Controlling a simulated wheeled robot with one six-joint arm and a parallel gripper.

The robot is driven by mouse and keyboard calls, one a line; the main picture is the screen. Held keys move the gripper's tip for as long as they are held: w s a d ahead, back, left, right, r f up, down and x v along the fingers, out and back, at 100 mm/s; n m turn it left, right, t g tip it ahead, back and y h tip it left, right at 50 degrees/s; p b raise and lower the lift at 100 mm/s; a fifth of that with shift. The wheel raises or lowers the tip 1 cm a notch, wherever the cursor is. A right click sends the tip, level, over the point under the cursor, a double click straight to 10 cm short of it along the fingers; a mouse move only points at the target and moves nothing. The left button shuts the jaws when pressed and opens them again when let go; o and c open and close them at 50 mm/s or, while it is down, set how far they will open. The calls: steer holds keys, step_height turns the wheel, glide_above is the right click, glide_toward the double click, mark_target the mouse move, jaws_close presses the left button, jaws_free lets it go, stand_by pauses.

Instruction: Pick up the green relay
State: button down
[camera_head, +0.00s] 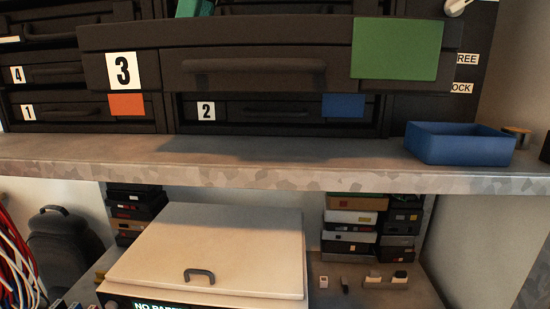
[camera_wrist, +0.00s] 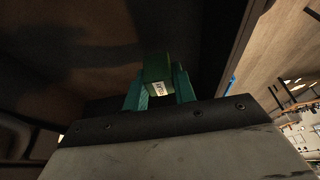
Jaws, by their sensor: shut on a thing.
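The green relay (camera_wrist: 155,67), a small green block with a white label, sits between the teal fingers of my gripper (camera_wrist: 158,80) in the wrist view. The fingers are shut on it, one on each side. Behind it is a dark surface, apparently the drawer's inside. In the head view, a teal piece of my gripper (camera_head: 195,8) shows at the top edge, above the drawer marked 3 (camera_head: 270,72). This drawer has a green patch and is pulled out. The relay is hidden in the head view.
Drawers marked 1 (camera_head: 55,112), 2 (camera_head: 270,108) and 4 (camera_head: 50,74) are shut. A blue bin (camera_head: 458,145) stands on the grey shelf (camera_head: 300,160) at the right. Below is a device with a white lid (camera_head: 210,245), beside stacked small boxes (camera_head: 352,222).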

steer(key=shift+r, duration=3.35)
